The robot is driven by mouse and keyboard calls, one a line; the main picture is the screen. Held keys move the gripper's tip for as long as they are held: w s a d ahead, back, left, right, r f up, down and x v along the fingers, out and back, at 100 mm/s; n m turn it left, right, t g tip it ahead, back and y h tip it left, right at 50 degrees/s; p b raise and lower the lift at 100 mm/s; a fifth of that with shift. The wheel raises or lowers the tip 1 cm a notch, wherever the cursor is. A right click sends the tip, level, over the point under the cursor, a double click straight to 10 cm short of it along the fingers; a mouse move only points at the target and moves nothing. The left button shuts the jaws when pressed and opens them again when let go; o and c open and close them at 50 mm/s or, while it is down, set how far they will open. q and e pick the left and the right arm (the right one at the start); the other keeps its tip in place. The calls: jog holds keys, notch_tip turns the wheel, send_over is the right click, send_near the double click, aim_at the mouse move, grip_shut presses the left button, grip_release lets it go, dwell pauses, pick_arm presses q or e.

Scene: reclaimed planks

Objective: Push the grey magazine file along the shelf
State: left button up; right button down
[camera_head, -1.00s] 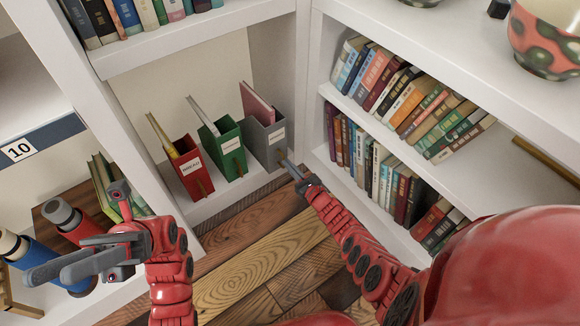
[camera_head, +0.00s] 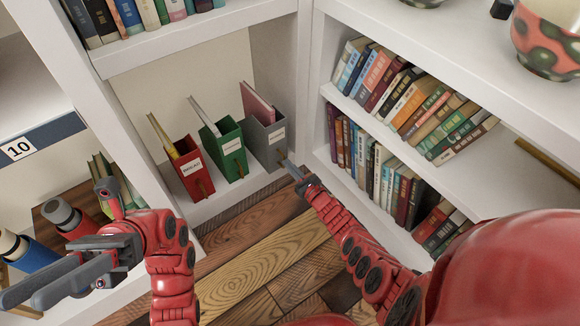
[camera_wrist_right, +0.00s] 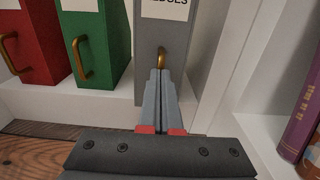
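The grey magazine file (camera_head: 266,143) stands upright on the low shelf, right of the green file, with a pink folder in it. In the right wrist view its grey front (camera_wrist_right: 178,55) has a white label and a brass pull. My right gripper (camera_head: 288,164) is at its front, low down near the pull; its fingers (camera_wrist_right: 160,75) are together, with tips at or very near the pull. I cannot tell whether they touch or hold it. My left gripper (camera_head: 62,285) is at the lower left, away from the files, its two fingers apart and empty.
A green file (camera_head: 232,152) and a red file (camera_head: 190,170) stand left of the grey one on the white shelf (camera_head: 212,203). A white upright wall is close to its right. A bookcase with leaning books (camera_head: 400,95) fills the right side.

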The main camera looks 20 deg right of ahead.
pick_arm(q)
jog(key=shift+s+a+r+m+t+y+b, duration=0.1)
jog(key=shift+s+a+m+t+y+b, duration=0.1)
jog(key=shift+s+a+m+t+y, duration=0.45)
jog(key=shift+s+a+r+m+t+y+b, duration=0.1)
jog(key=shift+s+a+m+t+y+b, duration=0.2)
jog(key=shift+s+t, duration=0.55)
pick_arm(e)
jog(key=shift+w+a, duration=0.15)
jog(key=shift+w, duration=0.3)
pick_arm(q)
jog(key=shift+s+a+t, duration=0.2)
jog(key=shift+a+t, duration=0.1)
jog(key=shift+s+a+f+m+t+y+b, duration=0.2)
jog(key=shift+s+a+m+t+y, duration=0.15)
jog(key=shift+s+a+t, duration=0.3)
jog(key=shift+s+a+f+m+t+y+b, duration=0.15)
jog(key=shift+s+a+m+t+y, duration=0.2)
jog(key=shift+s+t, duration=0.3)
pick_arm(e)
jog(key=shift+w+a, duration=0.15)
jog(key=shift+w, duration=0.3)
pick_arm(q)
jog(key=shift+a, duration=0.1)
jog(key=shift+s+a+f+m+t+y, duration=0.25)
jog(key=shift+s+a+f+t, duration=0.2)
jog(key=shift+s+a+t, duration=0.5)
pick_arm(e)
jog(key=shift+w+a, duration=0.1)
jog(key=shift+w, duration=0.15)
